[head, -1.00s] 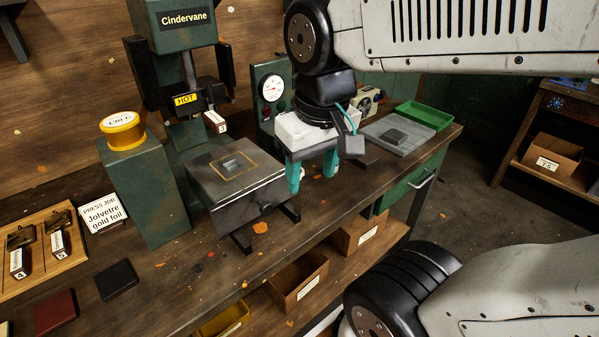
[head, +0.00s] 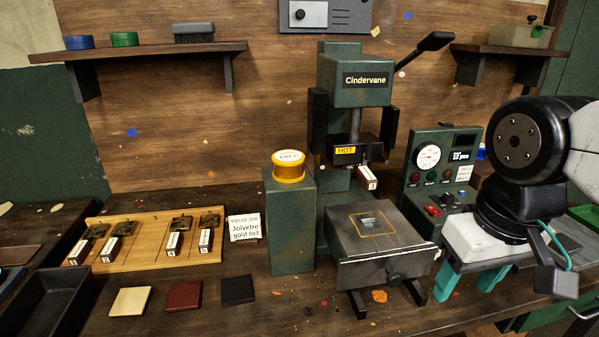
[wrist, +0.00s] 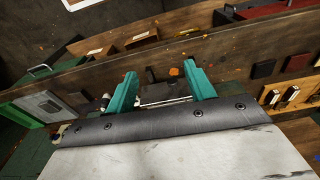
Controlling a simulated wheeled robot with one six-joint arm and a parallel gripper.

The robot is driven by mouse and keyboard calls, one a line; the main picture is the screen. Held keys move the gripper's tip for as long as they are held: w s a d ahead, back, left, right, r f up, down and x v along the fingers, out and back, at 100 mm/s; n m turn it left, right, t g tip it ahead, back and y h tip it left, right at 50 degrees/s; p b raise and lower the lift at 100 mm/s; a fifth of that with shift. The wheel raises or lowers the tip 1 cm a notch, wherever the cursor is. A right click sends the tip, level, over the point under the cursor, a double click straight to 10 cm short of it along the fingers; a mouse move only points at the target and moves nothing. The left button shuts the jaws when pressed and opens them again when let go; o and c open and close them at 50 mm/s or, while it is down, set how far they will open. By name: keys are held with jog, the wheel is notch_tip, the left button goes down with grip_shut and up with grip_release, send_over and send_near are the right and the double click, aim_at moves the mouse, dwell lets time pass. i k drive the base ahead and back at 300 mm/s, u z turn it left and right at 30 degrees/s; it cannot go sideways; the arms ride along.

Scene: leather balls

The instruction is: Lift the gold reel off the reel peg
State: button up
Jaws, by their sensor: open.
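The gold reel (head: 288,167) is a short yellow-gold cylinder with a white label on top. It sits on top of a dark green square post (head: 290,222), left of the press; any peg inside the reel is hidden. My gripper (head: 468,283) is at the right of the head view, to the right of the press bed and well apart from the reel. Its two teal fingers point down, spread apart and empty. In the wrist view the open fingers (wrist: 164,92) show with the press bed beyond them; I cannot make out the reel there.
The green press (head: 355,95) has a block marked HOT above its grey bed (head: 375,245). A gauge box (head: 436,165) stands behind, between press and my gripper. A wooden rack (head: 145,243) with stamps and several leather squares lie to the left. A card (head: 244,228) stands beside the post.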

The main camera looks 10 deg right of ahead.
aim_at(288, 163)
jog(key=z, duration=0.55)
jog(key=k, duration=1.3)
jog(key=i, duration=0.5)
jog(key=u, duration=1.1)
jog(key=i, duration=0.85)
jog(key=u, duration=0.05)
